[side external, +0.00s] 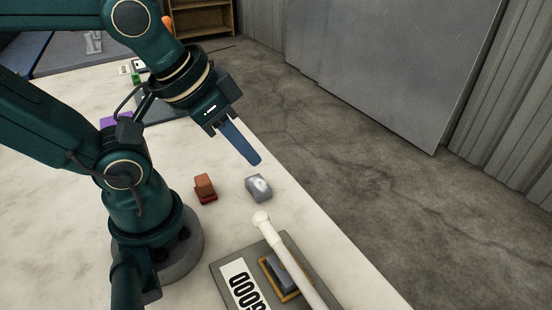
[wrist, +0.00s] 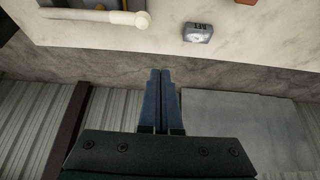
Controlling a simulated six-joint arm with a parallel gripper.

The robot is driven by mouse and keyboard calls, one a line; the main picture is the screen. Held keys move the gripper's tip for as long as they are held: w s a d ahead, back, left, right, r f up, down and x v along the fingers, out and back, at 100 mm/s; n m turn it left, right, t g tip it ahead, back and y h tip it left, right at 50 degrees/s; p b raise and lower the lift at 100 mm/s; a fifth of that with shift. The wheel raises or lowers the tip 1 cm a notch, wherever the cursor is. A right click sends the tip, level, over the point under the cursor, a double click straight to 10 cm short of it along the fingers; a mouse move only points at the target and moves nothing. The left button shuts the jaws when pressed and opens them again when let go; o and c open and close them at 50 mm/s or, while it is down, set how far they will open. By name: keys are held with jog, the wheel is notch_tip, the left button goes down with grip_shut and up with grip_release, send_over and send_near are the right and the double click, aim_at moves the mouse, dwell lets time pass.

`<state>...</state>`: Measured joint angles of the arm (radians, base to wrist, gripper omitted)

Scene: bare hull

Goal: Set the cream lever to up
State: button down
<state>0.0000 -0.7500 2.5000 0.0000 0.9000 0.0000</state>
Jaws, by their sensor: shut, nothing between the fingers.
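The cream lever (side external: 289,258) is a long pale rod with a rounded knob, on a grey plate (side external: 222,272) at the front of the white table. The plate carries a label reading GOOD. In the wrist view the lever (wrist: 95,16) lies across the top left, with its knob end toward the right. My gripper (side external: 254,161) has blue fingers, shut and empty, pointing down to the right above the table's edge. It is apart from the lever, farther back in the side view. In the wrist view my gripper (wrist: 161,72) points toward the table edge, to the right of and below the knob.
A grey block with a pale round face (side external: 259,187) sits near the table edge, just beyond the knob. A red-brown block (side external: 205,188) sits left of it. A purple object (side external: 115,119) and a green one (side external: 136,78) lie farther back. Concrete floor (side external: 330,150) lies beyond the edge.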

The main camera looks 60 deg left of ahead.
aim_at(269, 229)
jog(key=c, duration=0.8)
grip_release()
jog(key=shift+o, duration=0.2)
jog(key=m, duration=0.3)
jog(key=shift+r, duration=0.15)
jog(key=d+m+g, duration=0.1)
jog(key=m, duration=0.2)
jog(key=d+f+m+g, duration=0.1)
jog(key=m, duration=0.3)
jog(key=w+d+f+m+g, duration=0.1)
jog(key=m, duration=0.2)
jog(key=shift+m, duration=0.4)
jog(key=d+f+m+g, duration=0.1)
jog(key=m, duration=0.1)
jog(key=d+f+m+g, duration=0.1)
jog(key=shift+s+d+f+m, duration=0.15)
jog(key=shift+d+f+m, duration=0.1)
jog(key=shift+m, duration=0.15)
jog(key=shift+s+d+f+g, duration=0.25)
jog(key=shift+f+g, duration=0.05)
jog(key=shift+f, duration=2.6)
grip_shut()
